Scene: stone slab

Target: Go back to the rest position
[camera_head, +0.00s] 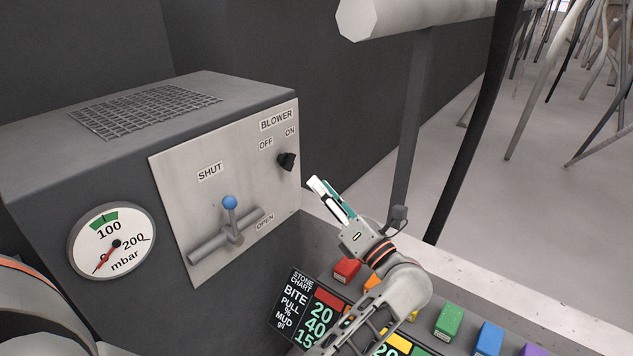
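My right gripper is not in view.
The gauge (111,243) has its red needle near 0. Several coloured blocks, including red (346,270), green (449,322) and blue (489,338), stand below my arm near a chart (291,297). A grey post (410,130) and a dark curved bar (475,130) rise behind.

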